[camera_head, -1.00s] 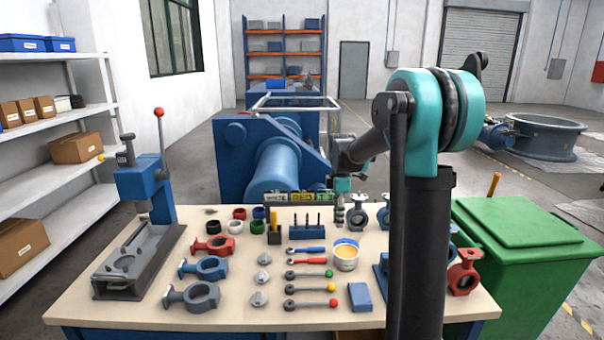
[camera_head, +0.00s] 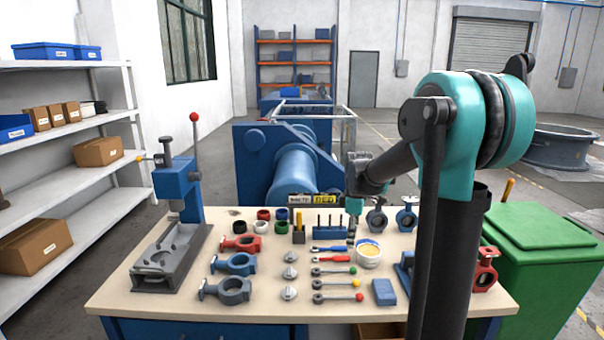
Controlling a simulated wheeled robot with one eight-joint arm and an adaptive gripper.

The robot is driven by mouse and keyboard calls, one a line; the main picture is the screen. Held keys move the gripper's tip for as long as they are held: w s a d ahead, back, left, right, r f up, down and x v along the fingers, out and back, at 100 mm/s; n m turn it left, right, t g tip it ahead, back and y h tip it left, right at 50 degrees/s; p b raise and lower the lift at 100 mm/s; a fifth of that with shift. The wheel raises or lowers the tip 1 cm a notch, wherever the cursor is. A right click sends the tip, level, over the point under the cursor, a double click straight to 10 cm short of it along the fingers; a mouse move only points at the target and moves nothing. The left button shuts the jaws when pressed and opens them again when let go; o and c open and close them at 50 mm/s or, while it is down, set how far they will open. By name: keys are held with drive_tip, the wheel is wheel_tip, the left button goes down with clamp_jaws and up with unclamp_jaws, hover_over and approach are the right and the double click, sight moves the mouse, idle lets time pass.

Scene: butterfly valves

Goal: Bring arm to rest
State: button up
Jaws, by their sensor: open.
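My arm rises at the right of the head view and reaches over the workbench (camera_head: 130,300). The forearm is bent and extended forward, not folded in.
Valve bodies (camera_head: 240,243), lever handles (camera_head: 335,297), a tin (camera_head: 369,254) and a blue block (camera_head: 384,292) lie on the bench. A press with a red-knobbed lever (camera_head: 178,190) stands left. A green bin (camera_head: 545,250) stands right. A shelf (camera_head: 70,125) is at far left.

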drive_tip(key=s+f+m, duration=0.1)
drive_tip(key=s+m, duration=0.1)
drive_tip(key=s, duration=0.2)
drive_tip(key=s+d+f+m+t, duration=0.1)
drive_tip(key=s+m, duration=0.1)
drive_tip(key=s, duration=0.2)
drive_tip(key=s+d+f+m, duration=0.1)
drive_tip(key=s+f+m, duration=0.1)
drive_tip(key=s+m, duration=0.1)
drive_tip(key=shift+s+t, duration=0.3)
drive_tip(key=shift+s, duration=0.2)
drive_tip(key=s+f+m+t, duration=0.1)
drive_tip(key=s+f+m, duration=0.2)
drive_tip(key=s, duration=0.3)
drive_tip(key=s+d+f+m, duration=0.1)
drive_tip(key=s+f+m, duration=0.2)
drive_tip(key=s, duration=0.3)
drive_tip(key=shift+s+f+m+t, duration=0.2)
drive_tip(key=shift+m+t, duration=0.2)
drive_tip(key=shift+m, duration=0.5)
